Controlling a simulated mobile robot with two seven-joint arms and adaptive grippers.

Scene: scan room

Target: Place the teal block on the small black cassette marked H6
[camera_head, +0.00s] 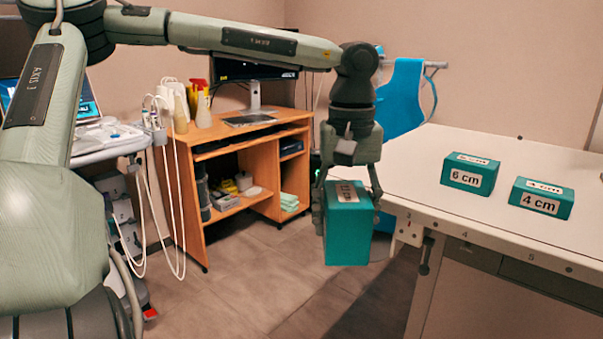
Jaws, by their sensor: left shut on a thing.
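My left gripper (347,203) points down and is shut on a teal block (348,240). It holds the block in the air, just left of the white table's near-left corner, with floor behind and below it. A white label on the block's upper part is too slanted to read surely. Two other teal blocks rest on the table: one labelled 6 cm (469,174) and a lower one labelled 4 cm (541,198). I do not see a small black cassette marked H6. My right gripper is not in view.
The white table (430,160) has free room left of and behind the blocks. Its numbered front edge (500,250) lies close to the held block. A cart with hanging cables is left.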

